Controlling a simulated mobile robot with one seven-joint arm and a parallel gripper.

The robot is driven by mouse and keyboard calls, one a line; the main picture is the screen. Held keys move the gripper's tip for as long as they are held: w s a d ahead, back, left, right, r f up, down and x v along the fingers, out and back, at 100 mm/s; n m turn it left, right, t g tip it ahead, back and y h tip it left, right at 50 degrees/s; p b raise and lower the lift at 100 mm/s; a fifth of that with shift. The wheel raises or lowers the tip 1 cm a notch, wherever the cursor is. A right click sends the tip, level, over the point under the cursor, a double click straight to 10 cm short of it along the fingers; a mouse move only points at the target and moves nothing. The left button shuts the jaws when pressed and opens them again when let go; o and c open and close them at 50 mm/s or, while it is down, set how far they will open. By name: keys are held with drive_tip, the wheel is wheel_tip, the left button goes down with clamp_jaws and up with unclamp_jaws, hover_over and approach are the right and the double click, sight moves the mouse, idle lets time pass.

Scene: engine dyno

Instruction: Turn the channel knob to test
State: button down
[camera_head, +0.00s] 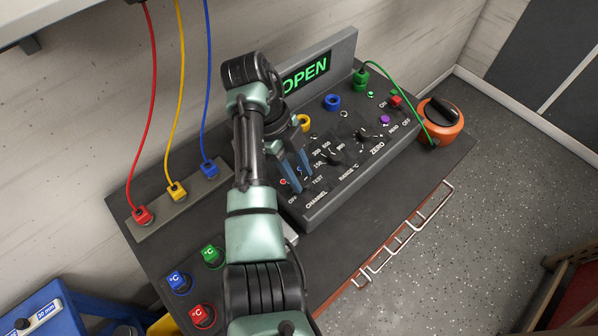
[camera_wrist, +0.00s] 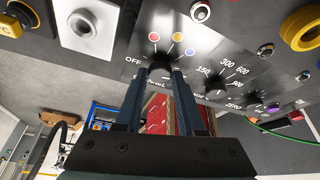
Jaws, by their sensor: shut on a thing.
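The channel knob (camera_wrist: 160,66) is a small black knob on the sloped panel (camera_head: 345,195). In the wrist view OFF lies to its left, with red, yellow and blue dots around it. My gripper (camera_wrist: 164,76) is shut on the knob, one blue finger on each side. In the head view my gripper (camera_head: 303,184) reaches down onto the CHANNEL dial between the OFF and TEST labels, and the fingers hide the knob. Which mark the pointer faces cannot be told.
A display (camera_head: 306,75) reads OPEN in green. The range knob (camera_head: 335,157) and zero knob (camera_head: 366,134) sit to the right. Red, yellow and blue cables hang at left. Coloured plugs sit in front.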

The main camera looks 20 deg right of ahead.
drive_tip(key=shift+s, duration=0.1)
drive_tip(key=c, duration=0.5)
unclamp_jaws()
drive_tip(key=p+v, duration=0.5)
drive_tip(key=v, duration=0.7)
